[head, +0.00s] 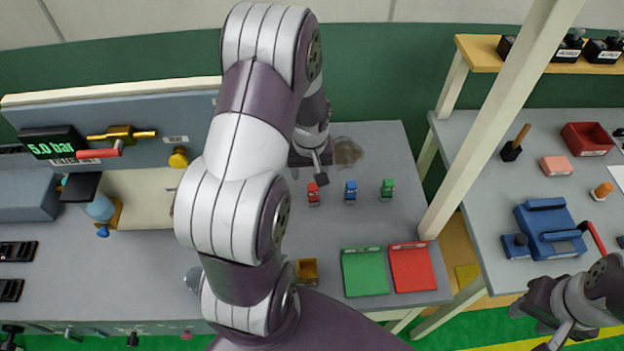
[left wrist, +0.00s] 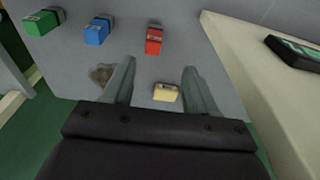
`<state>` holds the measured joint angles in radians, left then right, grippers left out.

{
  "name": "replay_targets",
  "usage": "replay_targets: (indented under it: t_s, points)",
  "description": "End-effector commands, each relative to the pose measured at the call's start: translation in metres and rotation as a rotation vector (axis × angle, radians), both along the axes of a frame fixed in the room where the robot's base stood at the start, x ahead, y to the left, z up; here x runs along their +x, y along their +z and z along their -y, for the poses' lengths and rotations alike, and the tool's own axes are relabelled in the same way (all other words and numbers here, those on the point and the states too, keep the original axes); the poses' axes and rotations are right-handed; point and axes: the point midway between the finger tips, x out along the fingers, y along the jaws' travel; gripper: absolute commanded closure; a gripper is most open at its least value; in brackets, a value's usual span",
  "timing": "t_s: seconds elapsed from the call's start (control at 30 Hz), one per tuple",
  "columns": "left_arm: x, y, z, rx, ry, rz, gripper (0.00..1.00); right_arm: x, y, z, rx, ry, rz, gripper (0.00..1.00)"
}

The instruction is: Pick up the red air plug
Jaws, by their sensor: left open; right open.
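The red air plug (head: 313,194) stands on the grey bench in the head view, left of the blue plug (head: 350,191) and the green plug (head: 387,189). In the left wrist view the red plug (left wrist: 153,40) is just beyond the fingertips, apart from them. My left gripper (head: 318,170) is open and empty, behind the red plug in the head view; its two fingers (left wrist: 159,66) show in the left wrist view. A cream block (left wrist: 166,92) appears between the fingers, apparently on the bench below. My right gripper (head: 556,330) is open at the lower right.
Green (head: 365,273) and red (head: 411,268) trays lie at the bench's front right. A small amber box (head: 307,271) sits beside my arm. A brown stain (head: 347,151) marks the bench near the left gripper. A pressure display (head: 53,143) is at left. A white post (head: 490,130) rises right of the bench.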

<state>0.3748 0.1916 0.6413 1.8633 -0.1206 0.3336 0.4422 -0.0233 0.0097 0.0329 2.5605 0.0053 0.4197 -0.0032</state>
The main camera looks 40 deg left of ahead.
Motion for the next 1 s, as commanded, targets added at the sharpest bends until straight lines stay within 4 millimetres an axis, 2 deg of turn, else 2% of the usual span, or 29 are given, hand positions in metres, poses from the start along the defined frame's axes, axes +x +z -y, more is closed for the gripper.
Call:
replay_targets:
  t_s: [0.03, 0.13, 0.37, 0.47, 0.53, 0.63, 0.83, 0.87, 1.0]
  points:
    - [-0.001, -0.014, 0.000, -0.003, 0.002, -0.006, 0.43, 0.000, 0.001, 0.000, 0.000, 0.000, -0.001, 0.57]
    - [0.002, -0.038, -0.001, -0.003, -0.001, -0.005, 0.43, 0.000, 0.003, 0.000, 0.000, 0.000, -0.002, 0.57]
    - [0.007, -0.067, -0.004, -0.002, -0.004, -0.003, 0.43, 0.000, 0.010, 0.000, 0.000, 0.000, -0.001, 0.57]
    - [0.012, -0.085, -0.005, -0.003, -0.005, -0.004, 0.43, 0.000, 0.018, 0.000, 0.000, 0.000, -0.001, 0.57]
    - [0.014, -0.099, -0.006, -0.002, -0.005, -0.001, 0.43, 0.000, 0.016, 0.000, 0.000, 0.000, 0.000, 0.57]
    - [0.015, -0.109, -0.007, -0.002, -0.005, 0.000, 0.43, 0.000, 0.016, 0.000, 0.000, 0.000, -0.001, 0.57]
    - [0.015, -0.110, -0.007, -0.001, -0.005, 0.001, 0.43, 0.000, 0.016, 0.000, 0.000, 0.000, -0.001, 0.57]
    - [0.015, -0.110, -0.007, -0.001, -0.005, 0.001, 0.49, 0.000, 0.016, 0.000, 0.000, 0.000, -0.001, 0.57]
    - [0.015, -0.110, -0.007, -0.001, -0.005, 0.001, 0.95, 0.000, 0.016, 0.000, 0.000, 0.000, -0.001, 0.57]
